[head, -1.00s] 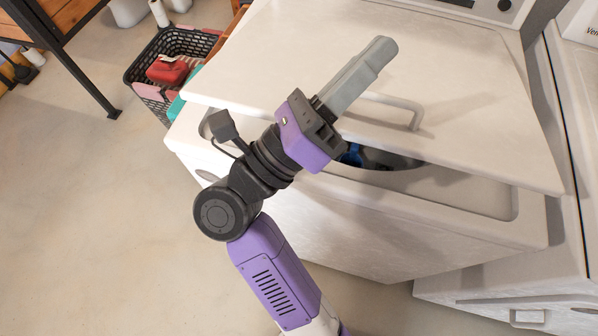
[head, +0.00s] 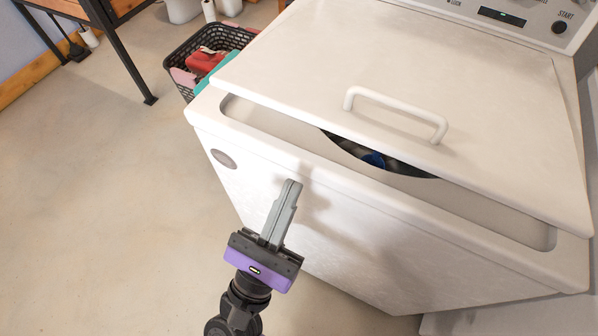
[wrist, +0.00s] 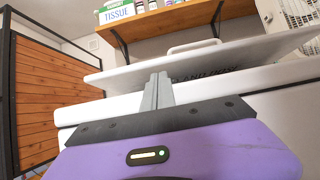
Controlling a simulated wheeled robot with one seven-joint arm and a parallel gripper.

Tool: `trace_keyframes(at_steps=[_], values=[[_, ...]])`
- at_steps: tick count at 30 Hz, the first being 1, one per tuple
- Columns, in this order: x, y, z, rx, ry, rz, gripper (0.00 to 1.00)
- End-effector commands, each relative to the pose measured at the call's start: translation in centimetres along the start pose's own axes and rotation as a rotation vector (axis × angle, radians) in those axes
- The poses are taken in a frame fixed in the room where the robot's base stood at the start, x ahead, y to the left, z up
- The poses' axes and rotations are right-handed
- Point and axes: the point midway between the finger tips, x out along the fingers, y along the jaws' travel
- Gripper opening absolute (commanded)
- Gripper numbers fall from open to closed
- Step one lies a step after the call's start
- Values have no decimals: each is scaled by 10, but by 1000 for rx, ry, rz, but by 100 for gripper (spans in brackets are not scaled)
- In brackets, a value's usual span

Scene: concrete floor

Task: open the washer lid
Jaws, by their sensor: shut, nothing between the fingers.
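The white washer (head: 300,215) stands at the right in the head view. Its lid (head: 430,60) is tilted partly up, its front edge raised off the rim, with a dark gap where a drum opening and a blue item (head: 373,160) show. A white bar handle (head: 395,112) sits near the lid's front edge. My gripper (head: 290,184) is shut and empty, in front of the washer's front face and apart from the handle. In the wrist view the lid (wrist: 205,65) slopes above the washer body, with the handle (wrist: 194,46) on top, beyond my fingers (wrist: 158,76).
A black basket (head: 183,62) with red and teal items stands left of the washer. A dark-legged table (head: 125,50) is at the upper left. The control panel (head: 510,18) is behind the lid. The floor at left is clear.

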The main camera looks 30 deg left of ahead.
Motion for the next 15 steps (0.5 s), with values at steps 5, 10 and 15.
trace_keyframes(at_steps=[5,10,15], values=[[34,-1,3,-2,-3,-6,0],[63,-1,3,-2,-3,-4,0],[82,-1,2,-2,-2,-4,0]])
